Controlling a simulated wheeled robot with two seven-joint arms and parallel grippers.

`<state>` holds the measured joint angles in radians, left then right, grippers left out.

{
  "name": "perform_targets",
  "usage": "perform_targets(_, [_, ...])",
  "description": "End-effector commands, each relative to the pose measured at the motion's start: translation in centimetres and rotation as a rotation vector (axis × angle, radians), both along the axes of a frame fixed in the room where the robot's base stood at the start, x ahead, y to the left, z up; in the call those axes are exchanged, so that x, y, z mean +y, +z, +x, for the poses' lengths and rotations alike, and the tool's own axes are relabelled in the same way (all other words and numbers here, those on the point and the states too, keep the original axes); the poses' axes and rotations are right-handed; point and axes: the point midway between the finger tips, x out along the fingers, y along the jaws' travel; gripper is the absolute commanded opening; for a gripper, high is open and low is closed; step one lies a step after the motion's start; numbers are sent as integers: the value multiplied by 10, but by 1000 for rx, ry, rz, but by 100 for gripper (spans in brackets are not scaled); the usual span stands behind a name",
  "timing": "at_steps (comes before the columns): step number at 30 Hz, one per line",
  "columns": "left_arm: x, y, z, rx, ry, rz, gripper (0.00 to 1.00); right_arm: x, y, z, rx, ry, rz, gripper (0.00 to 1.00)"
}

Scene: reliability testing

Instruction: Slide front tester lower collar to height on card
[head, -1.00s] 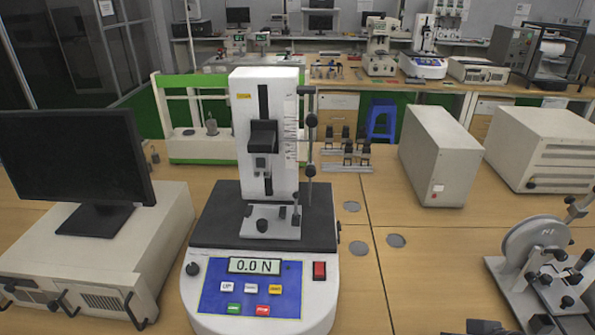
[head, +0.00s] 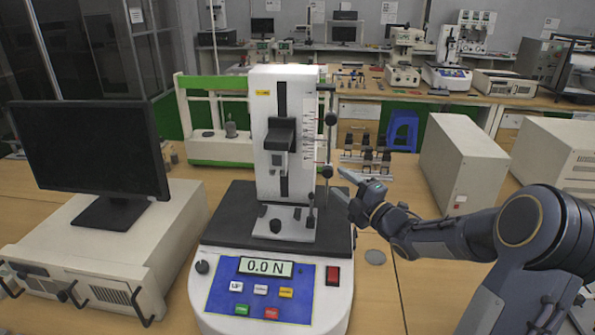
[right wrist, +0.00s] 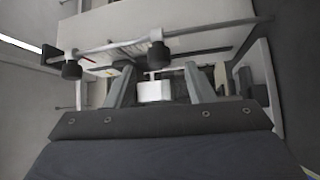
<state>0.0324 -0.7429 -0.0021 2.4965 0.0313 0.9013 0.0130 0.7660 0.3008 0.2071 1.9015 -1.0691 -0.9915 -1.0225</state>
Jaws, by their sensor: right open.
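The front tester (head: 286,150) is a white column on a dark base with a blue panel reading 0.0 N. A thin rod stands along its right side, with a dark upper collar (head: 331,118) and a dark lower collar (head: 327,171). A white scale card (head: 309,135) is on the column face beside the rod. My right gripper (head: 346,186) is open just right of the lower collar. In the right wrist view the lower collar (right wrist: 158,54) appears between and ahead of the open fingers (right wrist: 160,72), and the upper collar (right wrist: 72,66) is to the left. My left gripper is out of view.
A monitor (head: 90,150) on a beige case stands left of the tester. A green-framed stand (head: 222,150) and several small dark fixtures (head: 368,155) are behind. A beige box (head: 462,165) stands at right, behind my right arm. Some tabletop right of the tester is clear.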

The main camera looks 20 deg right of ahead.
Motion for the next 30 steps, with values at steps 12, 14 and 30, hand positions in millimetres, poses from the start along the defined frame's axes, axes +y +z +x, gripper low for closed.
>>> perform_targets(12, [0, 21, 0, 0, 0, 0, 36, 14, 11, 57, -5, 5, 0, 49])
perform_targets(14, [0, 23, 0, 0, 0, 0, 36, 15, 12, 63, -6, 5, 0, 49])
perform_targets(30, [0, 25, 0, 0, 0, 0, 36, 17, 11, 74, -4, 2, -1, 33])
